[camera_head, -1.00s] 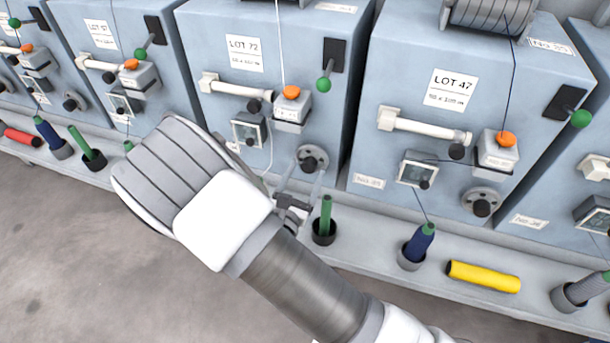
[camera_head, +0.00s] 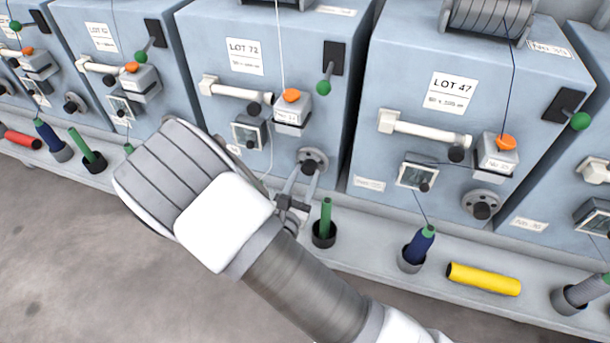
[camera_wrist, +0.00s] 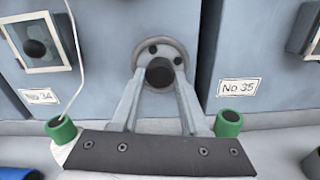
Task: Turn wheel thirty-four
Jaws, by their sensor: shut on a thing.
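The wheel (camera_head: 313,153) is a small grey disc with a dark central knob, low on the blue-grey machine marked LOT 72 (camera_head: 243,57). In the wrist view the wheel (camera_wrist: 150,44) has dark holes, and a "No 34" plate (camera_wrist: 39,96) is on the same machine to its left. My gripper (camera_head: 307,173) reaches it from below. In the wrist view my gripper (camera_wrist: 160,79) has one finger on each side of the dark knob (camera_wrist: 160,73) and is shut on it. The fingertips partly hide the wheel's lower rim.
The LOT 47 machine (camera_head: 450,90), with a "No 35" plate (camera_wrist: 238,88), stands close on the right. A green spool (camera_head: 326,214) stands in a cup just right of my gripper. A blue spool (camera_head: 420,242) and a yellow roll (camera_head: 484,278) are further right on the ledge.

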